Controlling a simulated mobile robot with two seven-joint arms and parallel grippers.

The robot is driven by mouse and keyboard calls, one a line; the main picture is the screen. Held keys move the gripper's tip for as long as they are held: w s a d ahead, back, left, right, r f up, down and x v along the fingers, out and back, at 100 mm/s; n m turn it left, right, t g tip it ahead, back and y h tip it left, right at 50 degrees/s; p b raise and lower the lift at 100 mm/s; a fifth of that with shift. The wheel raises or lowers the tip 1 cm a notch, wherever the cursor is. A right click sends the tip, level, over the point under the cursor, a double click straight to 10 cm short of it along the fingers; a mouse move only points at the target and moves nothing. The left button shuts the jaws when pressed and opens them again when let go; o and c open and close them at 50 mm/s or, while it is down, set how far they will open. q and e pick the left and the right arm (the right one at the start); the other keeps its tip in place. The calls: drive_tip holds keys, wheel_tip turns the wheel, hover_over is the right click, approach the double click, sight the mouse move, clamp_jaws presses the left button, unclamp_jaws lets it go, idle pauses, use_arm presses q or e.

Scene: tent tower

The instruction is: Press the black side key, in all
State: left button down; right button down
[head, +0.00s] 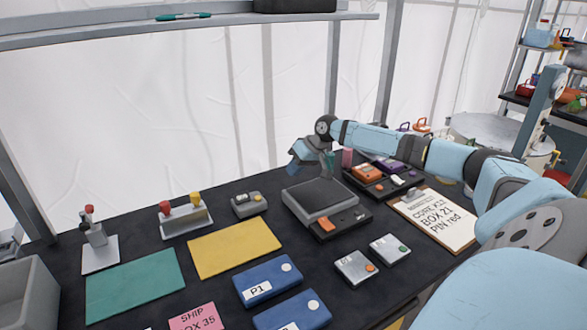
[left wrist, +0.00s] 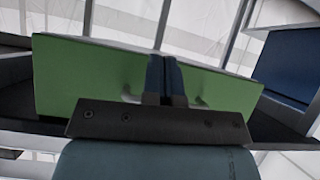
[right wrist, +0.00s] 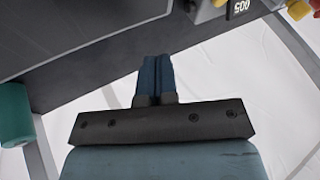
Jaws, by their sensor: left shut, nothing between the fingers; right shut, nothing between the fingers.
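A grey device with a dark top plate (head: 318,197) stands on the dark table. Its black front part carries an orange key (head: 327,225) and a small light key. I cannot make out for sure a black key on its side. My right gripper (head: 294,168) is behind the device, near the table's back edge. In the right wrist view my right fingers (right wrist: 155,62) are shut and empty, pointing over dark surface. My left gripper is outside the head view. In the left wrist view its fingers (left wrist: 167,62) are shut and empty in front of a green panel (left wrist: 85,75).
A dark tray (head: 375,185) with coloured blocks and a clipboard (head: 435,220) lie right. A teal cylinder (right wrist: 14,112) is close left of the right fingers. Blue boxes (head: 268,281) lie in front.

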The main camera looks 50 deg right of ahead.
drive_tip(key=x, duration=0.6)
drive_tip(key=a, duration=0.2)
drive_tip(key=w+a, duration=0.1)
drive_tip(key=shift+f, duration=0.4)
drive_tip(key=shift+a, duration=0.45)
